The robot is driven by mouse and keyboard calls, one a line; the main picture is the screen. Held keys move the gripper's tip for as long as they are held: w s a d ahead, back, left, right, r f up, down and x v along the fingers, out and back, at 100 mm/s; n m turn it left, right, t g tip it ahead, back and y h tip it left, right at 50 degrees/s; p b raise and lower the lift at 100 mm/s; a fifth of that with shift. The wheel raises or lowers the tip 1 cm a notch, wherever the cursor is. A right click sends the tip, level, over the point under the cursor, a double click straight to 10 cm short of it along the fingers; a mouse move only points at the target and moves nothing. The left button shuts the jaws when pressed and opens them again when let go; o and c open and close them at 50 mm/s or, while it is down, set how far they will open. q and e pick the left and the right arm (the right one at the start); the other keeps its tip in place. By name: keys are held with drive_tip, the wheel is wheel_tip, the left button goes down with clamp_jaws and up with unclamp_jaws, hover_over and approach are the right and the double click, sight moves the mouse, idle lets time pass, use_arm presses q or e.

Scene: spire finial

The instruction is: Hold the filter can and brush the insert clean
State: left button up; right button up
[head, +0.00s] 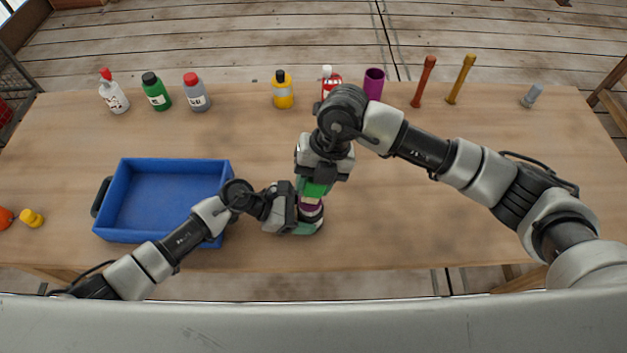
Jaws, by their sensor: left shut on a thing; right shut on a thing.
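The filter can (306,229), seen as a teal piece with a dark band above it, stands near the table's front edge, right of the blue tray. A purple part (312,212), which looks like the insert, shows at its top. My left gripper (294,217) is shut on the can from the left. My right gripper (322,174) points down from above and is shut on a green piece (315,188) with a cream underside, which looks like the brush. It is right over the purple part; I cannot tell whether they touch. The grippers hide much of both.
An empty blue tray (226,178) stands at left. Along the back edge are several bottles, including a yellow one (283,92), a purple cup (373,84), two upright sticks (424,82) and a grey piece (531,96). The table's right half is mostly clear beneath my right arm.

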drive_tip(key=shift+w+a, duration=0.1)
drive_tip(key=shift+w, duration=0.55)
drive_tip(key=shift+s+f, duration=0.1)
drive_tip(key=shift+s, duration=1.1)
drive_tip(key=shift+w, duration=0.6)
drive_tip(key=d+r, duration=0.5)
drive_tip(key=r, duration=0.2)
drive_tip(key=shift+r, duration=0.15)
idle(0.5)
use_arm(q)
drive_tip(key=o, duration=0.8)
drive_tip(key=shift+a, duration=0.1)
